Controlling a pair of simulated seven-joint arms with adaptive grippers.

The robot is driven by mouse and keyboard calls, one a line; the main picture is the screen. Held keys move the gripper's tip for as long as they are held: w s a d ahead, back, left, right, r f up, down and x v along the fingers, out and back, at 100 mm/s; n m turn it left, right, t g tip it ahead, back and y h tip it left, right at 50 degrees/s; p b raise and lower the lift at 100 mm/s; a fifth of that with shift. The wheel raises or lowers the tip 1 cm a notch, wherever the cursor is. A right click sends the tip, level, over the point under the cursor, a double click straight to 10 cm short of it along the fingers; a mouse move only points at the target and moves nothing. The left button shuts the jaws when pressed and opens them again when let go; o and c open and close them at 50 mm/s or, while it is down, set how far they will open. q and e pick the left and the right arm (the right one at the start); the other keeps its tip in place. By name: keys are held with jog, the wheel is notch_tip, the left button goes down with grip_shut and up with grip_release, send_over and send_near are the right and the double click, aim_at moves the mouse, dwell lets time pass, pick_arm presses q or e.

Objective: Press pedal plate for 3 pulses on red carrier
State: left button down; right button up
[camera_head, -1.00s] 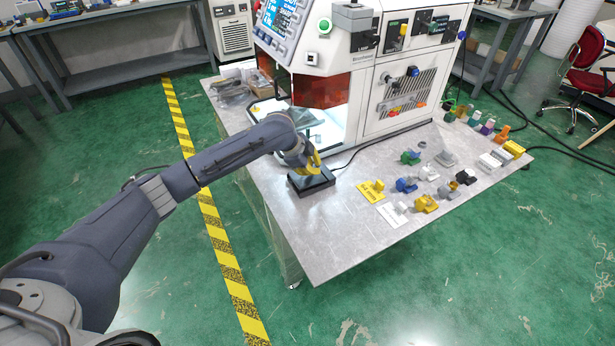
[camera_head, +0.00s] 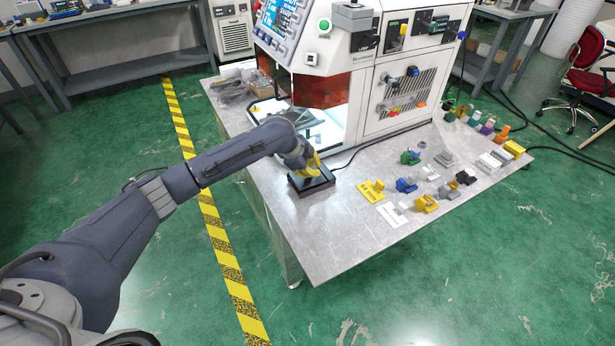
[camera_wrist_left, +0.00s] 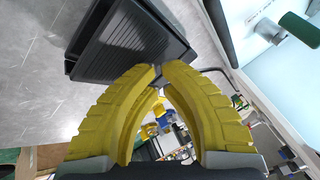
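The black pedal plate (camera_head: 325,184) lies near the left edge of the metal table, in front of the machine. It also shows, ribbed on top, in the left wrist view (camera_wrist_left: 125,42). My left gripper (camera_head: 314,173) points down at the pedal from above, and its yellow fingertips (camera_wrist_left: 160,68) are together with nothing visible between them. The tips are at the pedal's edge in the wrist view; I cannot tell whether they press it. I cannot make out a red carrier for certain. My right gripper is not in view.
The white machine (camera_head: 345,85) with a screen and orange window stands behind the pedal. A yellow sign (camera_head: 371,191), a white sign (camera_head: 393,215) and several small coloured parts lie to the right on the table (camera_head: 320,235). The front left of the table is clear.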

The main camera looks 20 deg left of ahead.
pick_arm(q)
jog(key=shift+s+f, duration=0.1)
jog(key=shift+f, duration=0.5)
dwell(0.5)
jog(key=shift+a+r, duration=0.1)
jog(key=shift+r, duration=1.1)
jog(key=shift+w+d+r, duration=0.15)
jog(key=shift+r, duration=1.1)
jog(key=shift+w+d+r, duration=0.15)
jog(key=shift+r, duration=1.1)
